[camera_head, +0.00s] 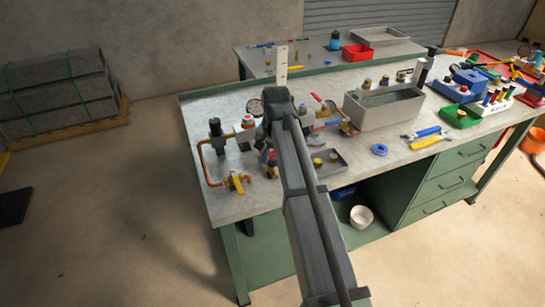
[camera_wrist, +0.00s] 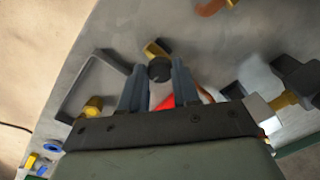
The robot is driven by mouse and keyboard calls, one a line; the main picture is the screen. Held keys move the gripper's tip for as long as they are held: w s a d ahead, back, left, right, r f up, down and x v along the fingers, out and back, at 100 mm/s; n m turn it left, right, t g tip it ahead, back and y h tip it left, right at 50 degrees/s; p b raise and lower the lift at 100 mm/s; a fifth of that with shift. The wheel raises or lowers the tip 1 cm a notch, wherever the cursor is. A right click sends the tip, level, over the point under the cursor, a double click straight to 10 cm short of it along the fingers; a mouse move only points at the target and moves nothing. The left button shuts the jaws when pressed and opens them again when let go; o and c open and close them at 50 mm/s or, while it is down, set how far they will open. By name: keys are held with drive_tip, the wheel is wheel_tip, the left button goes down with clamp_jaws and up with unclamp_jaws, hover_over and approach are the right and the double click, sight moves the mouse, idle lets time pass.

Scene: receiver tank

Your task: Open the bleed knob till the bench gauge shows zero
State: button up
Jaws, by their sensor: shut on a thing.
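In the wrist view, a dark round knob (camera_wrist: 160,72) sits between the two fingertips of my gripper (camera_wrist: 160,66). My gripper is shut on it; this looks like the bleed knob, though no label is readable. A yellow part (camera_wrist: 155,48) is just beyond the knob and a red part (camera_wrist: 168,103) shows between the fingers. In the head view, my arm hides the knob and most of the gripper.
Copper piping (camera_head: 207,165) and a yellow-handled valve (camera_head: 236,182) stand left of my arm. A shallow grey tray (camera_head: 338,164) with yellow parts lies close on the right, with a large grey bin (camera_head: 385,115) behind it. The bench's front left corner is clear.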

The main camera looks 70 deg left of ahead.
sight(272, 162)
drive_tip(key=m, duration=0.4)
drive_tip(key=shift+m, duration=0.3)
drive_tip(key=m, duration=0.4)
drive_tip(key=shift+m, duration=0.3)
clamp_jaws()
drive_tip(key=m, duration=0.4)
drive_tip(key=shift+t, duration=0.3)
drive_tip(key=shift+s+m, duration=0.1)
drive_tip(key=shift+m, duration=2)
unclamp_jaws()
drive_tip(key=o, duration=1.1)
drive_tip(key=shift+c, duration=0.2)
drive_tip(key=shift+r, duration=0.1)
wheel_tip(272, 162, up, 14)
drive_tip(key=shift+s+d+f, duration=0.15)
drive_tip(key=shift+d+f, duration=0.05)
drive_tip(key=shift+d, duration=0.05)
